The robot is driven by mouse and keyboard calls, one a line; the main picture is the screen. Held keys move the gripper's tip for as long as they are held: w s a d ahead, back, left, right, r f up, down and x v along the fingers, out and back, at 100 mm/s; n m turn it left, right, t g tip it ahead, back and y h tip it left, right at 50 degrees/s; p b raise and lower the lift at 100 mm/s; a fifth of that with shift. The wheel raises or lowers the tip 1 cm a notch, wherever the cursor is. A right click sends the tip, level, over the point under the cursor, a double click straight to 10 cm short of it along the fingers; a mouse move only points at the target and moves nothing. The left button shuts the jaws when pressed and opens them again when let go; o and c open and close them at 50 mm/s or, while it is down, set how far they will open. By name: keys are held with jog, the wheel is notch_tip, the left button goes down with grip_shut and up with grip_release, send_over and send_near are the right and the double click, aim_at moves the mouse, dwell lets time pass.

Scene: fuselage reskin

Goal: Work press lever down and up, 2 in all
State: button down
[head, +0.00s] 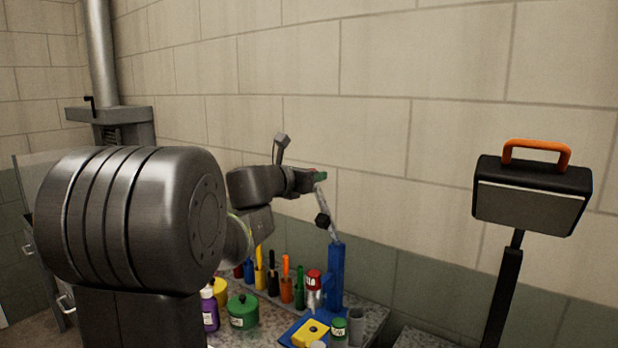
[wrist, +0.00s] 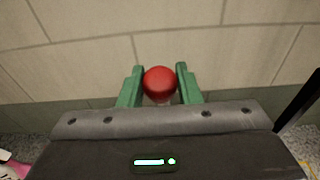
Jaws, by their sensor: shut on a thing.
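The press has a blue column (head: 336,275) standing on the bench, with a grey lever (head: 329,207) tilted up and slightly left from its top. A dark block (head: 322,221) sits beside the lever's lower half. The lever's red ball knob (wrist: 160,83) shows in the wrist view between the two green fingers. My gripper (head: 320,176) is shut on this knob, high above the bench near the wall; it also shows in the wrist view (wrist: 160,88). In the head view the knob is hidden by the fingers.
A yellow block (head: 310,332) lies at the press's foot, beside a green-lidded jar (head: 339,333) and a grey cylinder (head: 356,325). Several coloured tools stand in a rack left of the column. A green pot (head: 243,312) and purple bottle (head: 209,308) stand nearer.

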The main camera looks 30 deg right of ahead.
jog(key=c, duration=1.1)
grip_release()
jog(key=shift+d, duration=0.1)
jog(key=b+v, duration=0.2)
jog(key=v, duration=1.1)
jog(key=shift+s+a, duration=0.1)
jog(key=shift+a, duration=0.3)
